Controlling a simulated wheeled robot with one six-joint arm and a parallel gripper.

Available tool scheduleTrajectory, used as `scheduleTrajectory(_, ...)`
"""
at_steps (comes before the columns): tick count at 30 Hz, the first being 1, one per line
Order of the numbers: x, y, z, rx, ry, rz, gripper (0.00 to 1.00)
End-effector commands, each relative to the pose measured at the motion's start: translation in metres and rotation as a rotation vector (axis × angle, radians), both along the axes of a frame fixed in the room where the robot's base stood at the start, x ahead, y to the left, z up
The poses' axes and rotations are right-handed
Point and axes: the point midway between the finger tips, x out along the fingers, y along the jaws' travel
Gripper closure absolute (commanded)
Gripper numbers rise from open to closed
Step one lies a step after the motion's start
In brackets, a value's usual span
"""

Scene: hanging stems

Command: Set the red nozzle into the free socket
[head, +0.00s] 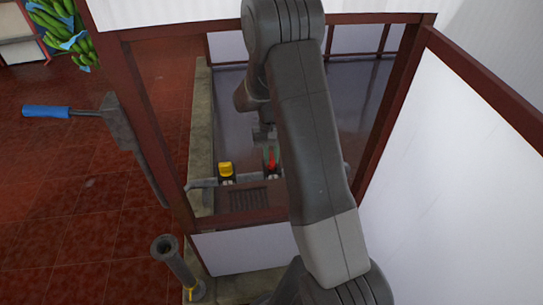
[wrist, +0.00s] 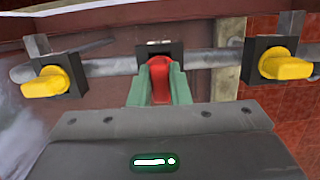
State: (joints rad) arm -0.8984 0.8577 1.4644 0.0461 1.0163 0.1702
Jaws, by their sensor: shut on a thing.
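The red nozzle (wrist: 159,78) sits between the green fingers of my gripper (wrist: 158,88), which is shut on it. In the wrist view it lies in front of the middle black socket (wrist: 160,49) on the grey pipe and covers its lower part. I cannot tell whether the nozzle touches or enters the socket. The red nozzle (head: 271,159) also shows in the head view, just left of my arm. My arm hides most of the gripper there.
Yellow nozzles sit in the left socket (wrist: 46,83) and right socket (wrist: 285,66). Dark red frame posts (head: 150,130) and white panels (head: 455,190) stand around the pipe. A blue-handled tool (head: 47,112) is at the left.

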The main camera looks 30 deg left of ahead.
Motion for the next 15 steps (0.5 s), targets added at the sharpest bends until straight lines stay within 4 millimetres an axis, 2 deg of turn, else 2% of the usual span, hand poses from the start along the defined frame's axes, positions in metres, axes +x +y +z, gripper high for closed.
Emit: scheduleTrajectory(15, 0.0, 0.0, -0.0053, 0.0, 0.0, 0.0, 1.0)
